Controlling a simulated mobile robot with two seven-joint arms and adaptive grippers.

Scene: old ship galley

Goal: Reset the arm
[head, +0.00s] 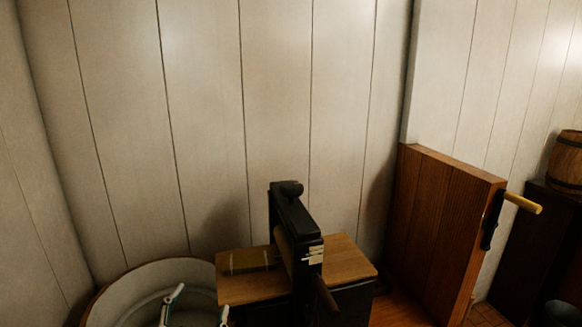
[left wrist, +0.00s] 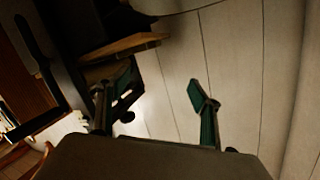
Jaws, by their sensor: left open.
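My left gripper (head: 200,306) shows at the bottom of the head view, with only its pale fingertips in the picture. They are in front of a round pale basin (head: 110,300). The left wrist view shows the same gripper (left wrist: 163,90) with its two dark green fingers spread apart and nothing between them. The rest of the left arm is out of the head view. My right gripper is in neither view.
A black machine (head: 290,215) with wooden side boards (head: 345,258) stands right of the left gripper. A brown wooden partition (head: 435,215) with a yellow handle (head: 523,203) is farther right. A barrel (head: 567,160) sits at the right edge. Plank walls (head: 200,110) close off the back.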

